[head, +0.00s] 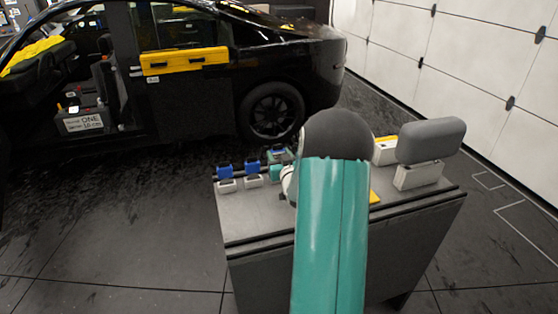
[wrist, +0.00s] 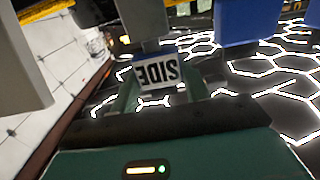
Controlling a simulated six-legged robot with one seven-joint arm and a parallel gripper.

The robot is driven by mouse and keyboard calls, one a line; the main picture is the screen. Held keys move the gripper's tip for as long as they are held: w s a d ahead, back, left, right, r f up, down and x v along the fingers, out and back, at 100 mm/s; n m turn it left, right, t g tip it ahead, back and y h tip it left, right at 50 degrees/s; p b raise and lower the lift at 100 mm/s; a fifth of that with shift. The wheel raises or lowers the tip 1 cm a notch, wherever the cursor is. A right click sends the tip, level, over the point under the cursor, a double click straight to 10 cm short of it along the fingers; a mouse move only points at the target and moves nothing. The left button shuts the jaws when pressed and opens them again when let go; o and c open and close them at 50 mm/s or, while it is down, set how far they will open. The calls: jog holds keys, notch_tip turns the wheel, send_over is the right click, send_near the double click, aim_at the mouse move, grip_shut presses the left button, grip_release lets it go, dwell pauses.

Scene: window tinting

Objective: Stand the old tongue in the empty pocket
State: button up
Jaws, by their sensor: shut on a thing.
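My gripper (head: 288,187) is low over the left part of the grey cart top, mostly hidden behind my own arm in the head view. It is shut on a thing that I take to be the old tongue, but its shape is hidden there. Two blue-topped pieces, one (head: 225,171) and another (head: 251,168), stand with pale blocks along the cart's left side. In the wrist view, a large blue block (wrist: 250,20) is at top right and a white label reading SIDE (wrist: 160,76) shows upside down near the middle. I cannot tell which pocket is empty.
A grey headrest (head: 431,140) stands on a pale block at the cart's right. A white and yellow box (head: 385,151) is beside it. The cart's front strip (head: 255,226) is bare. A black car (head: 200,85) is behind, and a white panelled door (head: 470,60) is at right.

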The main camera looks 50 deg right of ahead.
notch_tip(320, 180, down, 2)
jog(key=shift+w, duration=0.15)
jog(key=shift+f, duration=0.25)
jog(key=shift+f, duration=0.25)
jog(key=o, duration=1)
jog(key=shift+f, duration=0.1)
jog(key=shift+c, duration=0.2)
jog(key=shift+o, duration=0.3)
jog(key=shift+f, duration=0.1)
jog(key=shift+a, duration=0.1)
